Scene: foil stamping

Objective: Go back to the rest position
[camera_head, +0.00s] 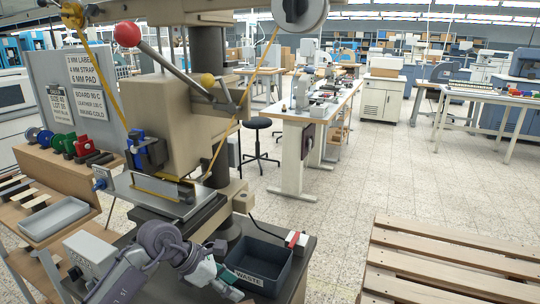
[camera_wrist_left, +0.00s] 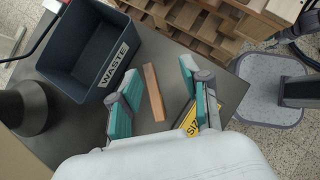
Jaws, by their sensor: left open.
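My left gripper (camera_head: 219,279) is low at the front of the machine bench, just left of the dark WASTE bin (camera_head: 262,262). In the left wrist view my left gripper (camera_wrist_left: 158,88) has its two teal-padded fingers wide apart. A thin reddish-brown strip (camera_wrist_left: 153,92) shows between the fingers, apparently on the dark bench top; contact with the fingers is not visible. The WASTE bin (camera_wrist_left: 92,48) stands beyond the left finger and looks empty. My right gripper is not in view.
The stamping press (camera_head: 180,120) with a red-knobbed lever (camera_head: 128,34) stands over the bench. A grey tray (camera_head: 54,218) is on the left shelf. A wooden pallet (camera_head: 450,262) lies at right. Open tiled floor (camera_head: 320,215) lies between the bench and pallet.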

